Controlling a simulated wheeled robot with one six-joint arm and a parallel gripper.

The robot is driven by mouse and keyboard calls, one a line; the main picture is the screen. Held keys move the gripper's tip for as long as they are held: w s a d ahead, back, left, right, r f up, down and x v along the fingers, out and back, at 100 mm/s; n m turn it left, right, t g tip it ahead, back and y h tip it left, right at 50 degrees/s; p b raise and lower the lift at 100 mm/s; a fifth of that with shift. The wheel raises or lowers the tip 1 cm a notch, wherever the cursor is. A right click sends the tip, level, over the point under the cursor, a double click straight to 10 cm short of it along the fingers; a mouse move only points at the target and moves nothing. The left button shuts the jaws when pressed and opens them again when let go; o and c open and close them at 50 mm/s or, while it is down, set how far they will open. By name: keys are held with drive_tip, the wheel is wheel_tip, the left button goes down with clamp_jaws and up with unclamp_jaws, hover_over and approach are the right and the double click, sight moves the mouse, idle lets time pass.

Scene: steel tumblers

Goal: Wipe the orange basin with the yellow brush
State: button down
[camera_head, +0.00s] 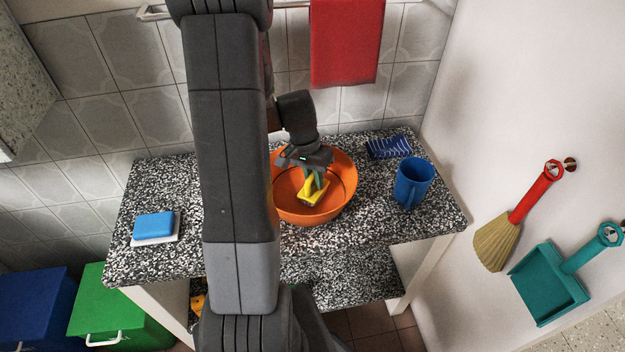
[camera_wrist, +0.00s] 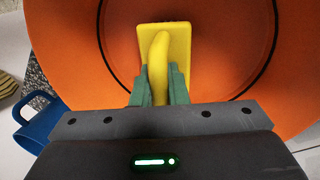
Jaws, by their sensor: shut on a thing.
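The orange basin (camera_head: 343,203) stands on the speckled counter, partly hidden behind my arm in the head view. A dark ring line shows on its inside, and the basin fills most of the wrist view (camera_wrist: 215,60). The yellow brush (camera_head: 313,192) is inside the basin, low near the bottom; I cannot tell whether it touches the surface. My gripper (camera_head: 316,178) points down into the basin. In the wrist view its green fingers (camera_wrist: 160,88) are shut on the handle of the yellow brush (camera_wrist: 180,42).
A blue sponge (camera_head: 154,226) lies at the left. A red towel (camera_head: 345,45) hangs behind. A hand broom (camera_head: 500,240) and teal dustpan (camera_head: 550,283) hang at right.

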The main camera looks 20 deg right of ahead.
drive_tip(key=shift+d+r+p, duration=0.1)
drive_tip(key=shift+r+p, duration=2.5)
drive_tip(key=shift+r, duration=1.45)
